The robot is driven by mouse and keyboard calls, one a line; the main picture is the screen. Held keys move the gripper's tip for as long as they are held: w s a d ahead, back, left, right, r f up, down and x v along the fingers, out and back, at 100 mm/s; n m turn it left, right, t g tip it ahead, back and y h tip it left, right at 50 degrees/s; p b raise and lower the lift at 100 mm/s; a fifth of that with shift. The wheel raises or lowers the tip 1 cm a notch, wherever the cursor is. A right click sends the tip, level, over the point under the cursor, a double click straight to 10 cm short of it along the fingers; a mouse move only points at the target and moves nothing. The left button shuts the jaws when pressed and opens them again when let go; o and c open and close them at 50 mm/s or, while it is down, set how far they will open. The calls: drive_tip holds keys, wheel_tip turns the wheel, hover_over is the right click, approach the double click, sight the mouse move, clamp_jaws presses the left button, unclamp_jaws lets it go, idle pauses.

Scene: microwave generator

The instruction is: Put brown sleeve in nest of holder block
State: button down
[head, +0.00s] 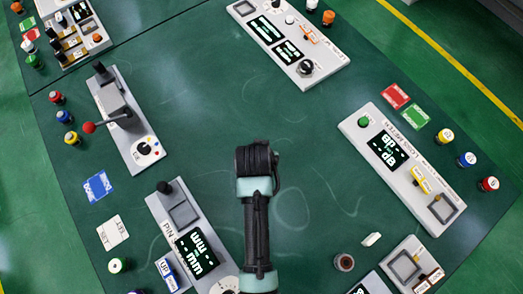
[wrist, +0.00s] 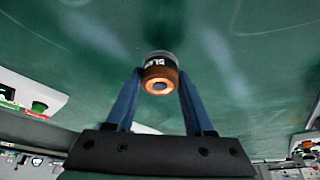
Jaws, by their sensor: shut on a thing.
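In the wrist view my gripper (wrist: 161,76) has two blue fingers shut on the brown sleeve (wrist: 160,72). The sleeve is a short round piece with a copper-brown end, a dark hole in its middle and a dark label with white letters, partly cut off. Green surface shows behind it; I cannot tell its height above that surface. In the head view my arm hides the gripper and the sleeve. I cannot tell for sure which block is the holder block; a grey block with a square frame (head: 405,266) stands at the lower right.
Grey panels with displays stand at the right (head: 390,150), top (head: 275,40) and lower left (head: 182,230). A lever panel (head: 122,118) is at the left. A dark reddish cylinder (head: 344,262) and a small white piece (head: 371,239) lie lower right. The table middle (head: 300,120) is clear.

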drive_tip(key=shift+f, duration=1.05)
drive_tip(key=shift+f, duration=0.15)
drive_tip(key=shift+c, duration=1.4)
unclamp_jaws()
